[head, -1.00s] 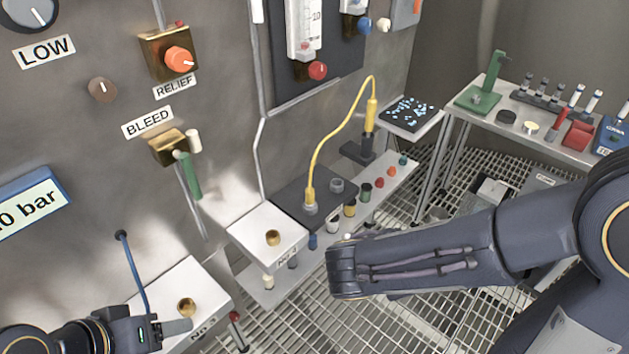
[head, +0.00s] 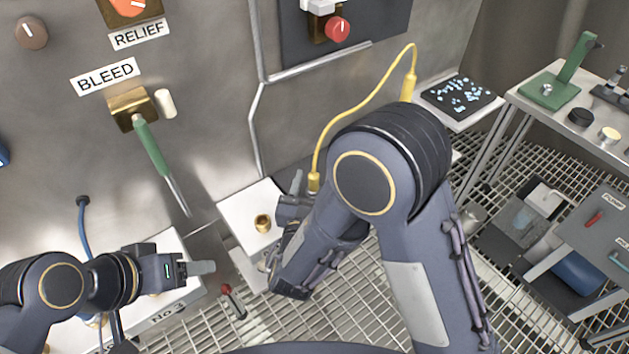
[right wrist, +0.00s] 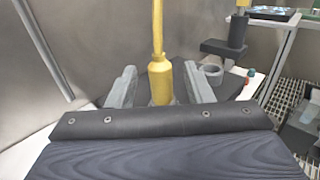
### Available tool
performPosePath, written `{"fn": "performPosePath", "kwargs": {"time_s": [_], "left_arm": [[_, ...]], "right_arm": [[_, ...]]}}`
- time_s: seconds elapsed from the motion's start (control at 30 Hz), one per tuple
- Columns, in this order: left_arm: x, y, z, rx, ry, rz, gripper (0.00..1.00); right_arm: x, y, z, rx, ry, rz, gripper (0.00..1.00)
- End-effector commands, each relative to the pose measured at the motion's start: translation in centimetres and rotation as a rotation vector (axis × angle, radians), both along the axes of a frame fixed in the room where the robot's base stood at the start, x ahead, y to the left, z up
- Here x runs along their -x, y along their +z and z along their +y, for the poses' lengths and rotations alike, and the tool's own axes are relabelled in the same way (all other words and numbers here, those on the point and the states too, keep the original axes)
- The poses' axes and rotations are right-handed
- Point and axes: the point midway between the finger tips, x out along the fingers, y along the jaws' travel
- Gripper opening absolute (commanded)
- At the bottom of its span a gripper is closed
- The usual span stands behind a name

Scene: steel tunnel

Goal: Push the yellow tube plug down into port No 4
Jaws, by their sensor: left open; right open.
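The yellow tube plug (head: 314,182) stands upright beyond the white block, its lower end hidden by my right arm in the head view. In the right wrist view the plug (right wrist: 160,82) stands between the two grey fingers of my open right gripper (right wrist: 161,88), with a gap visible on each side. The white block (head: 238,207) with a brass port (head: 263,222) is left of the right gripper (head: 298,184); its number label is hidden, so I cannot confirm it is No 4. My left gripper (head: 205,267) is open and empty over the block labelled No 3 (head: 180,308).
A yellow tube (head: 345,104) arches from the plug to another yellow connector (head: 409,86). A green valve lever (head: 150,148) and pipe are on the steel wall at left. A red-topped item (head: 231,298) stands below the block. A side table with a green stand (head: 560,80) is at right.

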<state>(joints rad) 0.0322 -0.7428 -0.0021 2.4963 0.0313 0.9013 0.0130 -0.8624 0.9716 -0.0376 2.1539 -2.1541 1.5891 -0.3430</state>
Motion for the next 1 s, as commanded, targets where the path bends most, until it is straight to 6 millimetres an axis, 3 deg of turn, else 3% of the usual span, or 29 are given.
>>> {"fn": "performPosePath", "kwargs": {"time_s": [0.2, 0.47, 0.8, 1.0], "left_arm": [[0.0, 0.5, 0.0, 0.000, 0.000, 0.000, 0.59], [0.0, 0.4, 0.0, 0.000, 0.000, 0.000, 0.59], [0.0, 0.4, 0.0, 0.000, 0.000, 0.000, 0.59], [0.0, 0.4, 0.0, 0.000, 0.000, 0.000, 0.59]], "right_arm": [[-2.6, 0.1, -0.5, 0.000, -0.004, 0.000, 0.47], [-2.8, 0.0, -0.5, 0.000, -0.001, 0.000, 0.45], [-2.8, 0.0, -0.5, 0.000, -0.002, 0.000, 0.01], [-2.8, 0.1, -0.5, -0.001, -0.002, -0.001, 0.00]]}}
